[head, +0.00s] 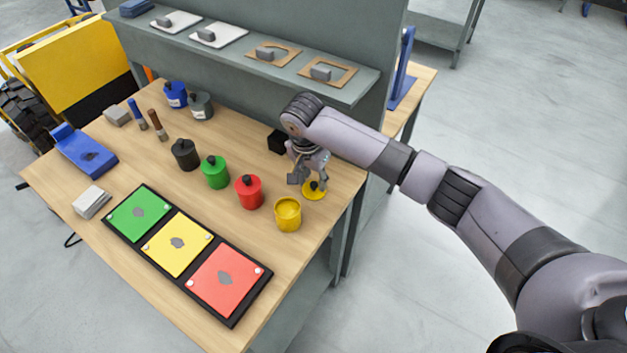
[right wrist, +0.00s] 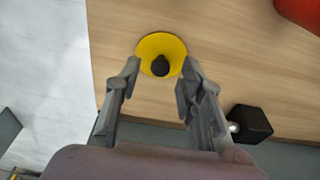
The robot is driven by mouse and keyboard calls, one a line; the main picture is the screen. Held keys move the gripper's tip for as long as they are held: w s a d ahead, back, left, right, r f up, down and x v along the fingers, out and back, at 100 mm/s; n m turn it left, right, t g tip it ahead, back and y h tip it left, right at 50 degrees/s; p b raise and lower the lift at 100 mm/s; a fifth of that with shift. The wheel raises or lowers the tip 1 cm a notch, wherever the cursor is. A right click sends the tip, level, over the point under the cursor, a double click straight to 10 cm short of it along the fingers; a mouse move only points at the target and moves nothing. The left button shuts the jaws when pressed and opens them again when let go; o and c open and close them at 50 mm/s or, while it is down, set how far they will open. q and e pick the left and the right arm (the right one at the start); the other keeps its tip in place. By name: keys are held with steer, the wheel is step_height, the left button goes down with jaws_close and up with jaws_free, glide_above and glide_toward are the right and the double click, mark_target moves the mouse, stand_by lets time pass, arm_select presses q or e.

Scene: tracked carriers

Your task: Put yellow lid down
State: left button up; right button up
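The yellow lid (head: 316,194) with its black knob lies flat on the wooden table, near its right edge, behind and right of the open yellow pot (head: 288,215). My right gripper (head: 308,182) is low over the lid. In the right wrist view the lid (right wrist: 160,42) shows just beyond the fingertips. The right gripper (right wrist: 160,72) has its fingers apart on either side of the black knob, with a gap on both sides. Nothing is held. My left gripper is out of view.
Red (head: 249,192), green (head: 215,172) and black (head: 185,155) lidded pots stand in a row left of the yellow pot. A small black box (right wrist: 251,123) is close to the right gripper. A grey shelf (head: 330,82) rises behind. A tray (head: 240,312) holds coloured panels in front.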

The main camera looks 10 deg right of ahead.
mark_target(310, 195)
step_height(310, 195, up, 10)
steer(key=s+a, duration=0.1)
steer(key=shift+r+b, duration=0.25)
steer(key=shift+b, duration=0.05)
steer(key=shift+s+a+f, duration=0.1)
